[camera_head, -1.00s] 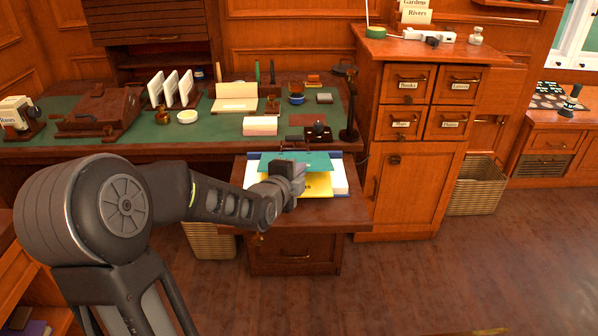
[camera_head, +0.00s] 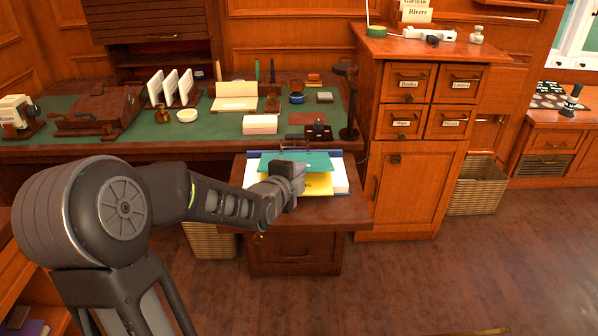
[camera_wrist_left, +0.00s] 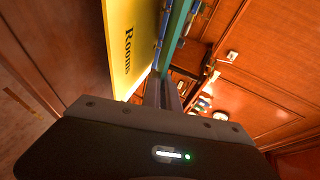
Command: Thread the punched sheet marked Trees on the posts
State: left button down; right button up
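A teal sheet (camera_head: 318,160) lies level over an open binder with a blue cover and white pages (camera_head: 340,178) on the pulled-out desk shelf. Its marking is hidden, so I cannot read whether it says Trees. My left gripper (camera_head: 292,172) is shut on the near edge of the teal sheet. In the left wrist view the teal sheet (camera_wrist_left: 178,30) shows edge-on, running into the fingers (camera_wrist_left: 163,92). A yellow sheet (camera_head: 319,186) marked Rooms (camera_wrist_left: 132,45) lies beneath it on the binder. Metal posts (camera_head: 296,149) show at the binder's far side, partly hidden. My right gripper is out of view.
Behind the shelf is the green-topped desk (camera_head: 215,132) with a white card stack (camera_head: 260,124) and a dark stamp-like object (camera_head: 318,131). A drawer cabinet (camera_head: 412,180) stands close on the right. A wicker basket (camera_head: 477,188) is beyond it. Open floor lies in front.

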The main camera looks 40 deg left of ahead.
pick_arm(q)
jog(key=shift+f, duration=0.2)
dwell(0.5)
jog(key=c, duration=1.6)
grip_release()
jog(key=shift+o, duration=0.2)
jog(key=shift+s+d, duration=0.1)
jog(key=shift+s+d+b, duration=0.25)
jog(key=shift+s+d, duration=0.45)
jog(key=shift+s, duration=0.25)
jog(key=shift+s+d+b, duration=0.2)
jog(key=shift+s+d, duration=0.5)
jog(key=shift+s, duration=0.25)
jog(key=shift+s, duration=0.1)
